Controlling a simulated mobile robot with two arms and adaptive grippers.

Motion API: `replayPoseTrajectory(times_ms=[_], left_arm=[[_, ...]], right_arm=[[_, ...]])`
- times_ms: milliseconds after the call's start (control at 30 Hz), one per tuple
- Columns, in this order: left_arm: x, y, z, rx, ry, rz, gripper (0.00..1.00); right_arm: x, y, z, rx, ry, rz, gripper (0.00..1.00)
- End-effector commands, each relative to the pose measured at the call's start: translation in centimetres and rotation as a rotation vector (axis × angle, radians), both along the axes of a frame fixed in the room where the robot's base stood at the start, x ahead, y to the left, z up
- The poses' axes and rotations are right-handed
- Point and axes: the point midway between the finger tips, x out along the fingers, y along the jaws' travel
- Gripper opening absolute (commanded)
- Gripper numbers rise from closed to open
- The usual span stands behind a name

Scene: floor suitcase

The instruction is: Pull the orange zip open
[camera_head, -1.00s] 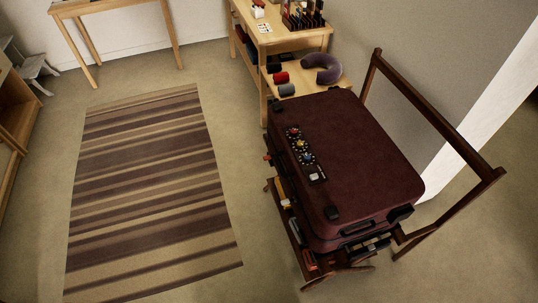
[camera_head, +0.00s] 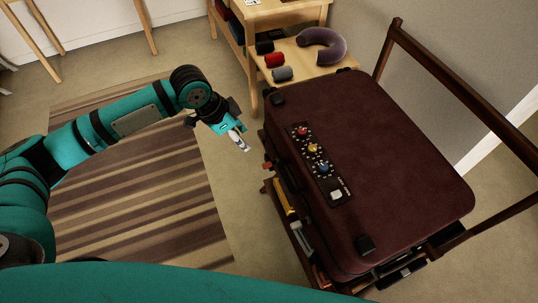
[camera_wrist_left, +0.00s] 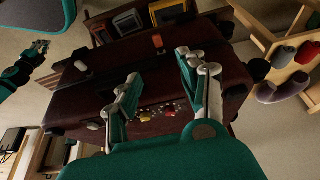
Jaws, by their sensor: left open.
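The dark maroon suitcase (camera_head: 400,140) lies flat on a wooden trolley, with a panel of coloured knobs (camera_head: 318,160) along its left edge. A small orange tab (camera_wrist_left: 157,41), which looks like the zip pull, shows on the suitcase's side in the left wrist view. My left gripper (camera_head: 240,141) is in the air just left of the suitcase, apart from it. In the left wrist view its two fingers (camera_wrist_left: 160,90) are spread and empty, with the orange tab beyond them. Part of my right arm and its gripper (camera_wrist_left: 38,46) show at the left of that view, small.
The trolley's wooden handle (camera_head: 460,90) rises behind the suitcase. A wooden table (camera_head: 268,14) and lower shelf with a purple neck pillow (camera_head: 322,46) and small rolls stand at the back. A striped rug (camera_head: 150,205) lies on the left.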

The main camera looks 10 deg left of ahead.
Motion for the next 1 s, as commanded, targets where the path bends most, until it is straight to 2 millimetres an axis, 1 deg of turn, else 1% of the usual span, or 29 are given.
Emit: replayPoseTrajectory(times_ms=[67, 167, 233, 333, 467, 700, 833, 1000], left_arm=[[-0.2, -0.2, -0.3, 0.004, 0.007, -0.009, 0.42], [0.0, -0.6, -1.4, 0.001, 0.007, -0.008, 0.42], [0.3, -1.0, -2.6, 0.002, 0.008, -0.007, 0.42], [0.8, -1.8, -4.6, 0.001, 0.008, -0.006, 0.42], [1.4, -2.7, -7.3, 0.0, 0.007, -0.005, 0.42], [2.6, -4.3, -12.0, 0.0, 0.005, -0.006, 0.42], [3.0, -5.0, -14.0, 0.001, 0.005, -0.005, 0.42], [3.4, -5.5, -15.4, 0.001, 0.003, -0.006, 0.42]], right_arm=[[-0.4, -0.2, -0.1, -0.002, 0.006, 0.001, 0.0], [-1.4, -0.6, -0.2, -0.007, 0.019, 0.001, 0.0], [-2.2, -0.9, -0.3, -0.011, 0.031, 0.003, 0.0], [-2.9, -1.2, -0.5, -0.016, 0.042, 0.004, 0.0], [-2.7, -1.3, -0.7, -0.017, 0.039, 0.004, 0.0], [-1.4, -1.1, -1.0, -0.014, 0.019, 0.004, 0.0], [-1.2, -1.0, -1.2, -0.012, 0.015, 0.003, 0.0], [-1.2, -0.6, -1.4, -0.007, 0.016, 0.001, 0.0]])
